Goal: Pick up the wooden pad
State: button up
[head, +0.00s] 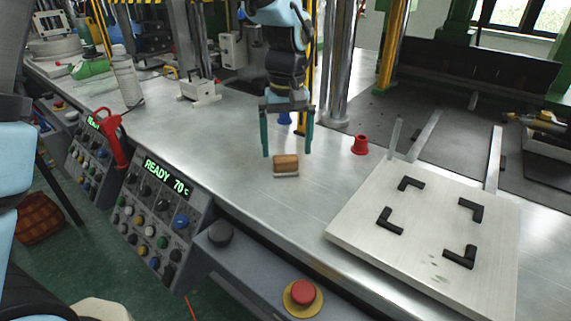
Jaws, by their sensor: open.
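The wooden pad (286,163) is a small brown block with a pale lower edge. It lies on the metal bench (230,145) near the middle of the head view. My gripper (287,154) points down over it with its two teal fingers spread apart. One finger shows to the left of the pad and the other to the right. The fingertips appear slightly above or behind the pad, and I cannot tell the exact gap. Nothing is held between the fingers.
A red cone-like piece (360,145) stands right of the pad, and a blue one (285,118) is behind my gripper. A pale plate (410,235) with black corner brackets lies at right. A control panel (160,215) and red button (303,292) are in front. Bench left of the pad is clear.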

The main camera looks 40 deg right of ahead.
aim_at(286, 158)
notch_tip(286, 158, down, 4)
jog(key=shift+w+a+p, duration=0.1)
jog(key=shift+a+p, duration=0.05)
jog(key=shift+p, duration=0.15)
jog(key=shift+c, duration=0.4)
jog(key=c, duration=1.4)
jog(key=shift+o, duration=0.2)
notch_tip(286, 158, up, 10)
jog(key=shift+r+b, duration=0.1)
jog(key=shift+b, duration=0.55)
